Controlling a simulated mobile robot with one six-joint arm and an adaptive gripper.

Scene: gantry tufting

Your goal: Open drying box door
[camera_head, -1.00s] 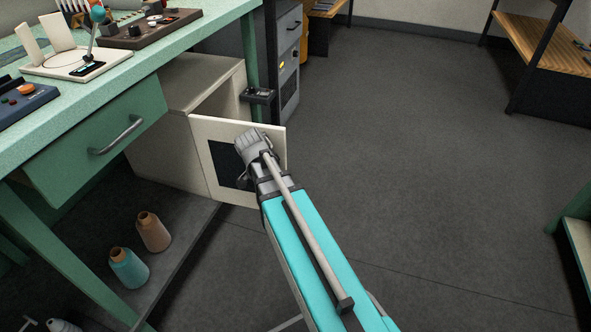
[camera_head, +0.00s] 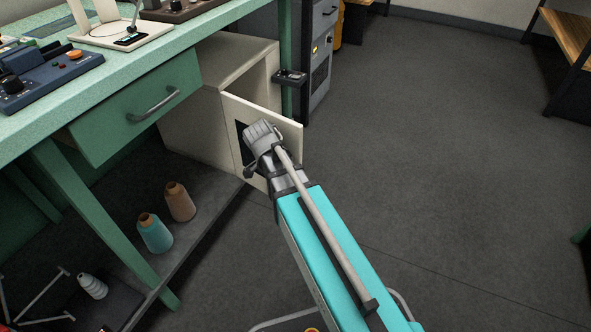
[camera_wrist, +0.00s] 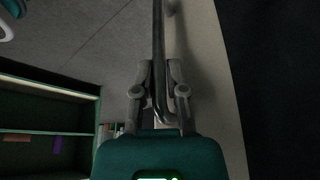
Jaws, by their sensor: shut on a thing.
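The drying box (camera_head: 197,105) is a cream cabinet under the green bench. Its cream door (camera_head: 286,121) with a dark panel stands open, hinged at the near edge of the box front. My gripper (camera_head: 262,147) is at the door's face, and the wrist hides its fingertips in the head view. In the wrist view, my gripper (camera_wrist: 159,82) is shut on a dark bar-shaped handle (camera_wrist: 158,30). The door's pale surface (camera_wrist: 213,65) and dark panel (camera_wrist: 285,80) run along the right of that view.
The green bench drawer (camera_head: 140,110) is left of the box. Two thread cones (camera_head: 180,201) (camera_head: 155,232) stand on the low shelf below. A grey cabinet (camera_head: 318,60) stands behind the door. The floor (camera_head: 430,150) to the right is clear.

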